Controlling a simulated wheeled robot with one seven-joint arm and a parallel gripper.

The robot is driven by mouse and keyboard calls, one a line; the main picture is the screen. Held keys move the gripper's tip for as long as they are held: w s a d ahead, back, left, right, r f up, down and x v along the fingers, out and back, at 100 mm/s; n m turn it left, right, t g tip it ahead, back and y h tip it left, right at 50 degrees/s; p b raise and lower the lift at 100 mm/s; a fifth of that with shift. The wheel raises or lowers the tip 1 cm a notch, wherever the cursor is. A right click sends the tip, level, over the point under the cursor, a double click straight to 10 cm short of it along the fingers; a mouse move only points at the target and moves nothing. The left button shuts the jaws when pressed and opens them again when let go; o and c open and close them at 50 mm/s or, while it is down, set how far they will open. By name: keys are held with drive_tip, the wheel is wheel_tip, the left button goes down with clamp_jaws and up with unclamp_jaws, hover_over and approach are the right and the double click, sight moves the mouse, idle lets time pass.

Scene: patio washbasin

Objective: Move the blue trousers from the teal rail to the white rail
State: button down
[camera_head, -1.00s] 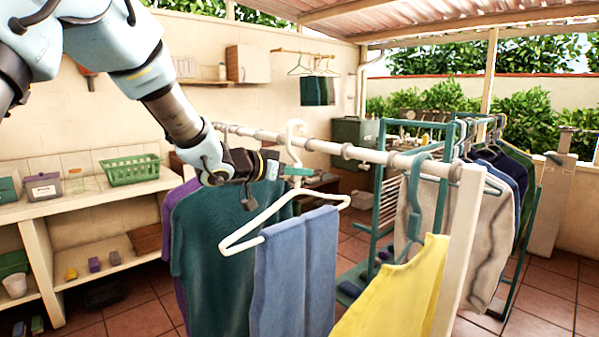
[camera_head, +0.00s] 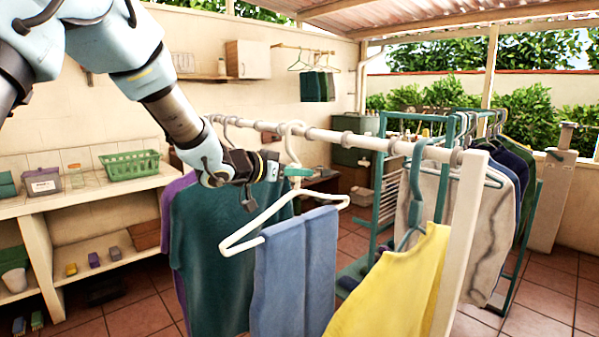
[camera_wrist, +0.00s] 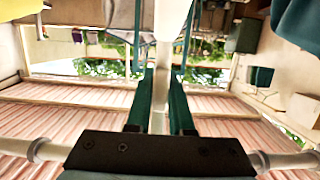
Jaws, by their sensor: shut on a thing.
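The blue trousers (camera_head: 295,270) hang folded over the bar of a white hanger (camera_head: 250,233) in the head view. My gripper (camera_head: 297,171) is shut on the hanger's neck just below its hook. In the wrist view my gripper (camera_wrist: 160,98) shows teal fingers around the pale neck. The hanger's hook (camera_head: 292,129) is level with the white rail (camera_head: 325,136) and overlaps it in the picture. I cannot tell whether it rests on the rail. The teal rail (camera_head: 440,117) stands behind at the right, with other clothes on it.
A dark teal shirt (camera_head: 215,255) and a purple garment (camera_head: 178,190) hang left of the trousers. A yellow garment (camera_head: 395,285) hangs to the right, before the white post (camera_head: 462,240). A shelf at left holds a green basket (camera_head: 130,166).

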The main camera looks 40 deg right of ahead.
drive_tip(key=c, duration=0.7)
unclamp_jaws()
drive_tip(key=shift+a+f+p+v, duration=0.1)
drive_tip(key=shift+f+v, duration=0.35)
drive_tip(key=shift+v, duration=1.5)
drive_tip(key=shift+a+f+p+v, duration=0.15)
drive_tip(key=shift+f+v, duration=0.35)
drive_tip(key=shift+v, duration=1.45)
drive_tip(key=shift+a+f+p+v, duration=0.1)
drive_tip(key=shift+f+v, duration=0.35)
drive_tip(key=shift+v, duration=1.5)
